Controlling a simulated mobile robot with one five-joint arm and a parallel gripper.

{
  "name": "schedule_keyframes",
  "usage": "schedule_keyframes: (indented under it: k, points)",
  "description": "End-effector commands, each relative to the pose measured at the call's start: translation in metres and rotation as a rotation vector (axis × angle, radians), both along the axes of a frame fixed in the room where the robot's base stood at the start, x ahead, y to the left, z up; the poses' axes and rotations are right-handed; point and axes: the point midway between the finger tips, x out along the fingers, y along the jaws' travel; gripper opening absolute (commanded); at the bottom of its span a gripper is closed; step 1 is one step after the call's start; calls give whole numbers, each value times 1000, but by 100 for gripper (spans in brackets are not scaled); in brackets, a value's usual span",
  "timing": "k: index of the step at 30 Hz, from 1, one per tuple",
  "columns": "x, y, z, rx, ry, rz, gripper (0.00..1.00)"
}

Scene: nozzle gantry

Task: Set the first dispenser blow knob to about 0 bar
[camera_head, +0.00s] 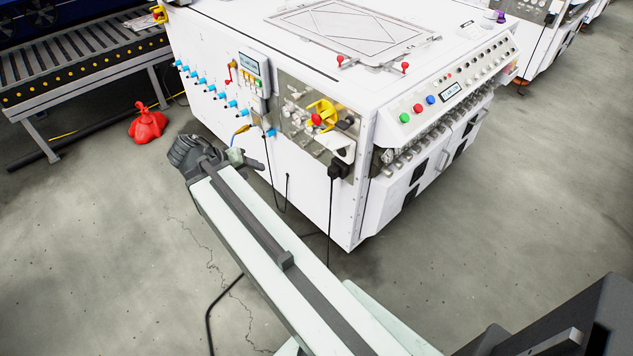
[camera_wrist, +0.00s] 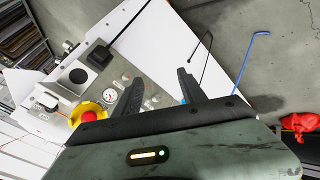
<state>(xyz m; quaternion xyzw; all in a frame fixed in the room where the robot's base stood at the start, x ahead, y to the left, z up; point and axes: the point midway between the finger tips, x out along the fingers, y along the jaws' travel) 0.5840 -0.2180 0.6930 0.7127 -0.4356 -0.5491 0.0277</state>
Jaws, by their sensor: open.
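A metal control panel (camera_head: 318,120) is on the side of the white machine. It carries small silver knobs or fittings (camera_head: 290,110), a yellow part with a red knob, and a gauge. In the wrist view the panel (camera_wrist: 110,70) shows a round white gauge (camera_wrist: 110,97), a red button on a yellow base (camera_wrist: 88,113) and small silver knobs (camera_wrist: 150,103) beside the left finger. I cannot tell which is the first dispenser blow knob; no label is readable. My gripper (camera_head: 250,161) is open and empty, apart from the machine; its two fingers (camera_wrist: 158,84) also show in the wrist view.
Blue-tipped fittings (camera_head: 201,80) line the machine side left of the panel. A black plug and cable (camera_head: 338,170) hang below the panel. Bare floor (camera_head: 480,220) lies at the right.

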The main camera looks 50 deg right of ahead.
Motion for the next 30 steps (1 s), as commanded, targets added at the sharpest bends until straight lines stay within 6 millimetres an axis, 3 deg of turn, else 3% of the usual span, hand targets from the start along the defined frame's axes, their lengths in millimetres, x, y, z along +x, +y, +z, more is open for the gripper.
schedule_keyframes:
  k: [1,6,12,19,26,30]
  points:
    - [-1,-22,-43,-72,-35,-49,48]
    - [-9,-90,-79,-347,-182,-198,48]
    - [-20,-145,-103,-645,-360,-298,48]
    - [-26,-169,-101,-830,-480,-321,48]
    - [-27,-174,-93,-855,-496,-324,48]
    - [-28,-193,-93,-854,-494,-325,48]
